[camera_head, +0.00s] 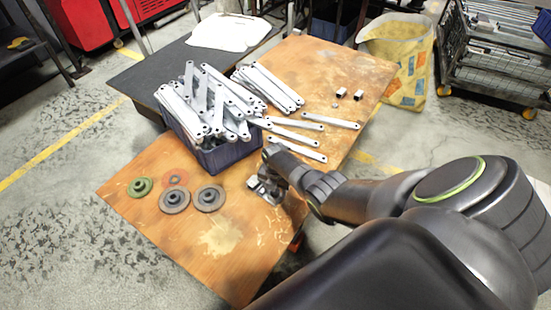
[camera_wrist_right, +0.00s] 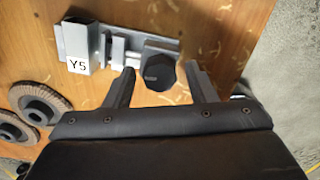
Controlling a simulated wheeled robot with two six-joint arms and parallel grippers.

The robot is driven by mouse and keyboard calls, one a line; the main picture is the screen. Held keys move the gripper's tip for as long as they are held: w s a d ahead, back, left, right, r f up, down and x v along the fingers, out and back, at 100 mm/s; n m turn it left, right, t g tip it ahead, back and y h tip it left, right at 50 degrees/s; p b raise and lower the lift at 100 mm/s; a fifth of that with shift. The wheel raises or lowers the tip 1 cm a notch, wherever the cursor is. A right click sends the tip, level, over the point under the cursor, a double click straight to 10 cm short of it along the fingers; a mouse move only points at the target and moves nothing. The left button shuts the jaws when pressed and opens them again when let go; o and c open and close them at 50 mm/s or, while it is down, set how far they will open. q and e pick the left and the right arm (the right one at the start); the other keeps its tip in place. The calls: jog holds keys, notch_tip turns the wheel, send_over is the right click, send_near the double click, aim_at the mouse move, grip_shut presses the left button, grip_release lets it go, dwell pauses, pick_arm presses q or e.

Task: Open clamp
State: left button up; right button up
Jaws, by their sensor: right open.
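The clamp (camera_head: 266,189) is a grey metal fixture on the wooden table, partly covered by my right arm in the head view. In the right wrist view the clamp (camera_wrist_right: 118,47) shows its metal bar, a block with a white "Y5" label and a round black knob (camera_wrist_right: 158,72). My right gripper (camera_wrist_right: 160,68) is open, its two dark fingers on either side of the knob in that picture. I cannot tell whether they touch it. In the head view the fingers are not clearly seen. My left gripper is not in view.
A blue crate (camera_head: 229,157) heaped with galvanized brackets (camera_head: 205,100) stands behind the clamp. Loose brackets (camera_head: 298,152) lie to its right. Several grinding discs (camera_head: 174,200) lie to its left. The table's front is clear. A yellow bin (camera_head: 398,52) stands beyond.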

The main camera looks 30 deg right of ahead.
jog(key=m, duration=0.6)
jog(key=shift+p, duration=0.3)
jog(key=m, duration=0.7)
jog(key=shift+c, duration=0.2)
jog(key=c, duration=0.9)
jog(key=shift+o, duration=0.2)
